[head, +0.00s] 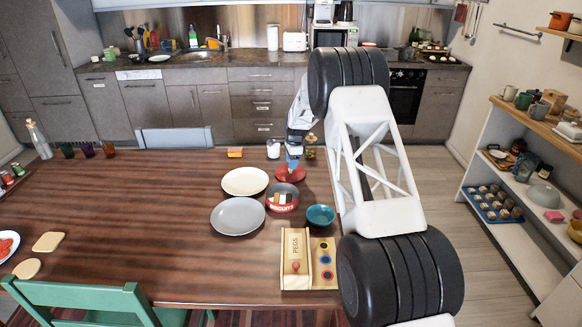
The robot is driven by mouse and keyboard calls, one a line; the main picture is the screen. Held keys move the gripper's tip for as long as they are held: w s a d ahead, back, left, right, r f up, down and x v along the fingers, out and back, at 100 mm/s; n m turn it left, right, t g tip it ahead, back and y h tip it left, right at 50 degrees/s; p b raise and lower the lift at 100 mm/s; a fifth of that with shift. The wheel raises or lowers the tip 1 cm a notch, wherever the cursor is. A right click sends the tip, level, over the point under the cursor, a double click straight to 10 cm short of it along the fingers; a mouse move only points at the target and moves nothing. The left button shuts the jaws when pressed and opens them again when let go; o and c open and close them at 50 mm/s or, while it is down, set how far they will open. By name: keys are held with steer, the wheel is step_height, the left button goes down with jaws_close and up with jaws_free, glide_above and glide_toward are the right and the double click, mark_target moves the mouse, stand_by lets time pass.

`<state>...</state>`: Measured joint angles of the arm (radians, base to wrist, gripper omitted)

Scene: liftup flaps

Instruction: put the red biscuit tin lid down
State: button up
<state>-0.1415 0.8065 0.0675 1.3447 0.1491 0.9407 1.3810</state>
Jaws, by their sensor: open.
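The red biscuit tin (282,205) stands uncovered on the wooden table, with biscuits showing inside and lettering on its side. I cannot tell whether the fingers touch the lid.
A cream plate (245,181) and a grey plate (237,216) lie left of the tin. A teal bowl (320,215) is to the right, and a wooden peg box (296,258) in front. Jars and an orange tub (235,152) stand behind. The table's left middle is clear.

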mark_target(294, 173)
step_height(294, 173, up, 9)
steer(key=d, duration=0.1)
steer(key=shift+w+r, duration=0.15)
stand_by(0.8)
